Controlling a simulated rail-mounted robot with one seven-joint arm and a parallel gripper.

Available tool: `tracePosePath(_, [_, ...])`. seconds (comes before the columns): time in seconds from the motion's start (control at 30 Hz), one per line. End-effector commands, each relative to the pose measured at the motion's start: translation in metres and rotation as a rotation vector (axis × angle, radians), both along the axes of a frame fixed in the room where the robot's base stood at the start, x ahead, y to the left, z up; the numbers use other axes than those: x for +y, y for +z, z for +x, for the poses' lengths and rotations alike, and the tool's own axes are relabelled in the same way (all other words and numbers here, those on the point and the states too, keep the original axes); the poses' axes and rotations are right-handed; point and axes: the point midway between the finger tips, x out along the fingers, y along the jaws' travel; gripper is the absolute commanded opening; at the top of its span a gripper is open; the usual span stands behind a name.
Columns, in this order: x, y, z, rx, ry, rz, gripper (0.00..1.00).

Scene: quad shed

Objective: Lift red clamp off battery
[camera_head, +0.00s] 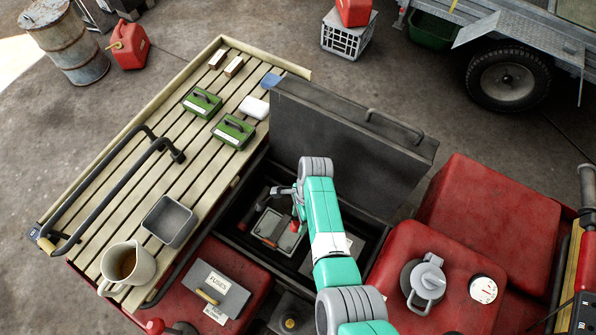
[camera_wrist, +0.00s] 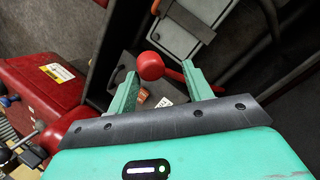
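In the head view a grey battery (camera_head: 288,241) sits in the open dark box. Small red parts (camera_head: 297,226) show on it, likely the red clamp; its jaws are not clear. In the wrist view my gripper (camera_wrist: 158,70) is open, its two green fingers apart. A red ball-shaped end (camera_wrist: 150,65) appears between the fingertips, with clear gaps on both sides. An orange-red bar runs behind the right finger. I cannot tell how far the ball is from the fingers in depth. In the head view the fingers are not clearly seen; my arm covers part of the box.
The raised lid (camera_head: 345,140) stands behind the box. A slatted rack (camera_head: 150,185) at left holds green cases (camera_head: 233,131), a grey tray (camera_head: 170,221) and a mug (camera_head: 127,265). A fuse box (camera_head: 220,290) and a red tank (camera_head: 425,285) flank the front.

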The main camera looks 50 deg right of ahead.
Motion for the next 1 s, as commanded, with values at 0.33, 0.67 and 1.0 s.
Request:
tracePosePath(0.33, [-0.012,0.036,0.003,-0.002,0.000,0.000,0.50])
tracePosePath(0.67, [-0.027,0.073,0.004,0.001,-0.001,0.001,0.50])
tracePosePath(1.0, [-0.026,0.073,0.004,0.001,-0.001,0.002,0.50])
